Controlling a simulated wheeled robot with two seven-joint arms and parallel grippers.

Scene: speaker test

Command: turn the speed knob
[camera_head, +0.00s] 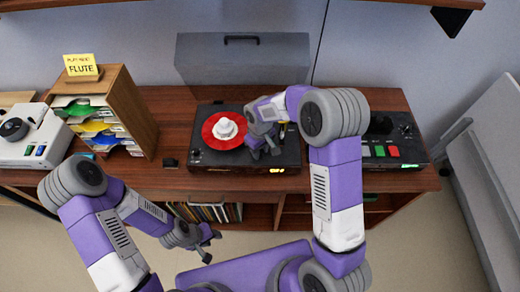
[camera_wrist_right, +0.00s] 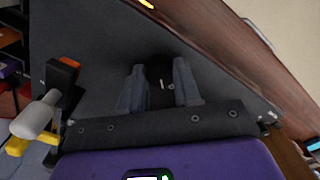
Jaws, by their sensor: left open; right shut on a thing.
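The black turntable (camera_head: 232,163) sits on the wooden cabinet with a red record (camera_head: 208,134) and a white piece (camera_head: 225,128) at its centre. In the right wrist view, the dark round speed knob (camera_wrist_right: 160,72), with a small pale mark, is between the two fingers of my right gripper (camera_wrist_right: 159,82). The gripper is shut on it. In the head view, my right gripper (camera_head: 264,150) reaches down to the right part of the deck and hides the knob. My left gripper (camera_head: 207,243) is open and empty in front of the cabinet.
A tonearm part with a grey cylinder (camera_wrist_right: 37,117) stands beside my right gripper. A black box with coloured buttons (camera_head: 392,151) is to the right. A wooden sorter (camera_head: 137,115) and white device (camera_head: 38,143) are left. A grey lid (camera_head: 240,62) stands behind.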

